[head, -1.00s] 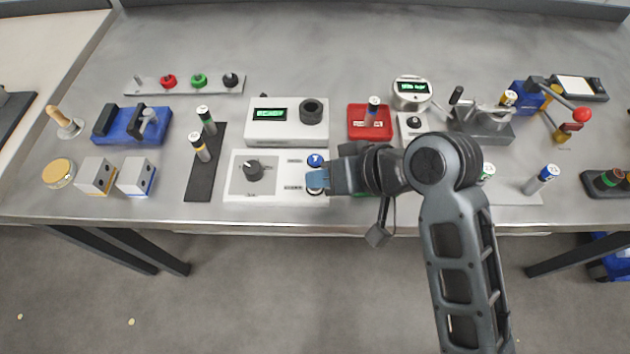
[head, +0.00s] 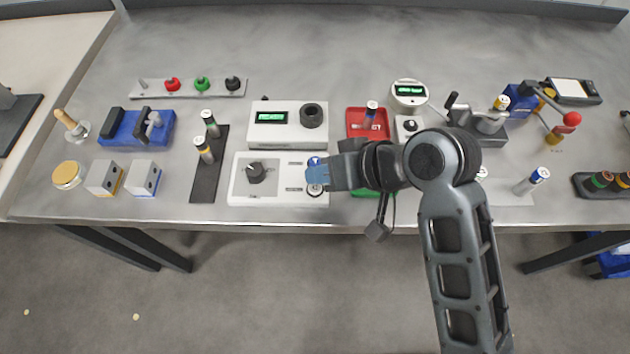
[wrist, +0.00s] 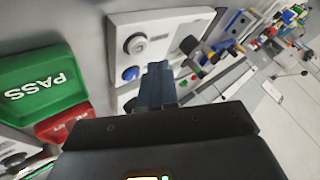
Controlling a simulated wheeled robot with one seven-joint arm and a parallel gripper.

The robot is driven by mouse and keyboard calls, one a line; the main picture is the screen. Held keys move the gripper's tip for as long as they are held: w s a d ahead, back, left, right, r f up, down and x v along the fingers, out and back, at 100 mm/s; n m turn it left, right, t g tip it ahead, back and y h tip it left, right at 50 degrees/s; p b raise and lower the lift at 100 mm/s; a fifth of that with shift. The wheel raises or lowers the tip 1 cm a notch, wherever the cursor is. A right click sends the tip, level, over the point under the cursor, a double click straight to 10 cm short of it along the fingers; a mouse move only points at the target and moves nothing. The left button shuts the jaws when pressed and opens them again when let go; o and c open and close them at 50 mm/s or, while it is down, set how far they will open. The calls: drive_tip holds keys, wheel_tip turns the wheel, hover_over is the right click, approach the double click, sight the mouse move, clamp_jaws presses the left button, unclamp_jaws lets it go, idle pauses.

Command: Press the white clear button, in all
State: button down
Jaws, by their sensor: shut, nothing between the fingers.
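The white panel (head: 240,190) with a dark knob (head: 256,172) carries two buttons on its right side. The blue button (head: 314,161) is the farther one. The fingers also show in the wrist view (wrist: 155,85); contact cannot be told.
A white box with a green display (head: 271,117) stands behind the panel. A red tray (head: 366,116) and a green tray (wrist: 40,88) lie to the right, partly under my arm. A dark mat with upright cylinders (head: 208,180) is left of the panel.

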drive_tip(key=shift+r+p, duration=1.95)
drive_tip(key=shift+r, duration=0.25)
drive_tip(key=m+t+h, duration=0.2)
drive_tip(key=t, duration=0.1)
approach(321, 189)
drive_tip(key=d+f, duration=0.2)
drive_tip(key=f, duration=0.1)
drive_tip(key=shift+w, duration=0.2)
drive_tip(key=s+d+m+t+h, duration=0.2)
drive_tip(key=s+d+t+h, duration=0.1)
drive_tip(key=s+d, duration=0.45)
drive_tip(key=s+d+r+t+h, duration=0.1)
drive_tip(key=s+d+r+t, duration=0.1)
drive_tip(key=s+r, duration=0.4)
drive_tip(key=s+d+r+t+h+b, duration=0.1)
drive_tip(key=s+d+r+t+h, duration=0.1)
drive_tip(key=s+r, duration=0.4)
drive_tip(key=s+d+t, duration=0.1)
drive_tip(key=s, duration=0.4)
drive_tip(key=shift+s+d+r+b, duration=0.25)
drive_tip(key=shift+s+r+b, duration=0.05)
drive_tip(key=shift+r, duration=0.05)
